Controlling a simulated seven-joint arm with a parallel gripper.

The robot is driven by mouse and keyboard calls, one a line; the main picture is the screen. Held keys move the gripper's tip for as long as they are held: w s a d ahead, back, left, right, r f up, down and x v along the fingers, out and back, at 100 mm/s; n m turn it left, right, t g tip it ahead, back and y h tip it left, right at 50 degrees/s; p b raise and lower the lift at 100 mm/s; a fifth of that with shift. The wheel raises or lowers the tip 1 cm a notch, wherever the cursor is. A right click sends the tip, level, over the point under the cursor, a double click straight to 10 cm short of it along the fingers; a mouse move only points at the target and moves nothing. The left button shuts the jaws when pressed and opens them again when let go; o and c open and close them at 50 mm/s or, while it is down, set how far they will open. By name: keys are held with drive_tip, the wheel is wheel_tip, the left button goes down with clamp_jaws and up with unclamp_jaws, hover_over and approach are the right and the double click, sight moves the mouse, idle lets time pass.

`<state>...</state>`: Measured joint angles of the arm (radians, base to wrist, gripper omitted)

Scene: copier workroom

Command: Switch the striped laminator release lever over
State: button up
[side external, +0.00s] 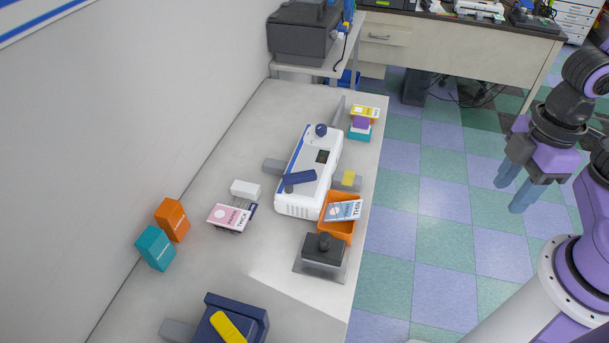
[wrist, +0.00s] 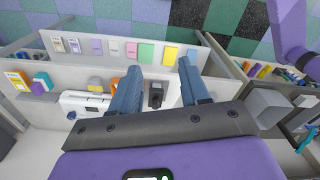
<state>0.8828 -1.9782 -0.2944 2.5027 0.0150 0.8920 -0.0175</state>
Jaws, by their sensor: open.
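The white laminator (side external: 310,195) stands on the counter in the side external view, with a blue stripe along its left edge. A dark blue bar (side external: 300,177) lies across its top, and a dark round knob (side external: 321,130) stands at its far end. I cannot make out stripes on either, so I cannot tell which is the release lever. My gripper (side external: 508,197) is open and empty, over the tiled floor right of the counter, well apart from the laminator. In the wrist view, the laminator (wrist: 84,103) is partly in view left of my open fingers.
An orange bin (side external: 337,227) with a card stands against the laminator's near right side, beside a black-topped device (side external: 324,250). A pink card (side external: 231,216) and a white block (side external: 245,189) lie left. A navy box (side external: 250,311) with a yellow handle (side external: 228,327) stands at the near end.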

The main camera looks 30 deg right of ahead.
drive_tip(key=a, duration=0.1)
drive_tip(key=w+a+f+y, duration=0.1)
drive_tip(key=a, duration=0.1)
drive_tip(key=shift+w+f, duration=0.1)
drive_tip(key=shift+w, duration=0.05)
clamp_jaws()
drive_tip(key=w+a+f+t, duration=0.3)
drive_tip(key=w+a, duration=0.3)
drive_tip(key=w, duration=0.3)
drive_tip(key=w+a+f+n+t+y, duration=0.1)
drive_tip(key=w+a+f+t, duration=0.2)
drive_tip(key=w, duration=0.7)
drive_tip(key=shift+a+f+t+y, duration=0.35)
drive_tip(key=shift+a+f, duration=0.75)
drive_tip(key=shift+a, duration=1.15)
